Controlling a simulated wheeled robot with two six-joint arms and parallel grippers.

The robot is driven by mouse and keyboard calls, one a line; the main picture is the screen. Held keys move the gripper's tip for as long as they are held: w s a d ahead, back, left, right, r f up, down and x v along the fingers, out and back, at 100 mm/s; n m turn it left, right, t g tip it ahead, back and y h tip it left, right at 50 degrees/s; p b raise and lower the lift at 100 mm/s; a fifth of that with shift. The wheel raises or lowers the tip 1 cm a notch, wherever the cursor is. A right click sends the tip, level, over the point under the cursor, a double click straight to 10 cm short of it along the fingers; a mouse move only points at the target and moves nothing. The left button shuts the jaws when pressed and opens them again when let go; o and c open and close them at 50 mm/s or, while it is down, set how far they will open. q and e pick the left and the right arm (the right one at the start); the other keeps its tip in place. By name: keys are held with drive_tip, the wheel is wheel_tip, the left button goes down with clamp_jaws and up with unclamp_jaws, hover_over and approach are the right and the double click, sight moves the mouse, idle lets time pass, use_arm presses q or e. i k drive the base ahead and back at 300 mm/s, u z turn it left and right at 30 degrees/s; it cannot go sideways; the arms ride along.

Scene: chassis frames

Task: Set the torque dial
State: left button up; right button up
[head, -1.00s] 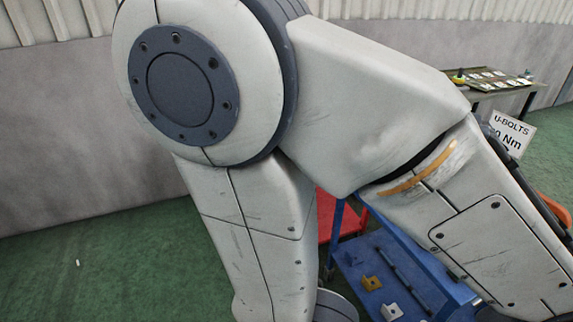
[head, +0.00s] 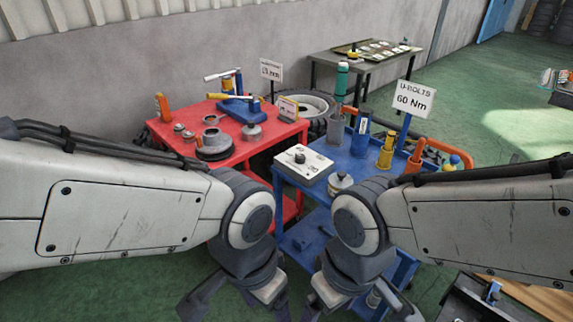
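A white box with a black dial knob (head: 299,158) on top sits on the blue cart (head: 350,160), near its front left corner. The markings on the box are too small to read. A sign (head: 400,98) behind it on the blue cart reads "U-BOLTS 60 Nm". My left gripper (head: 236,309) points down at the bottom of the view, fingers spread and empty. My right gripper (head: 361,311) hangs just right of it, also spread, its tips partly cut off by the frame. Both are in front of the carts, apart from the dial box.
A red cart (head: 240,148) on the left holds metal parts and a blue stand (head: 240,108). A silver lidded pot (head: 340,184) stands close to the dial box. Blue, yellow and orange holders line the blue cart's right side. A grey table (head: 366,62) stands behind.

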sight(300, 159)
drive_tip(key=u, duration=0.45)
drive_tip(key=i, duration=1.15)
drive_tip(key=z, duration=0.15)
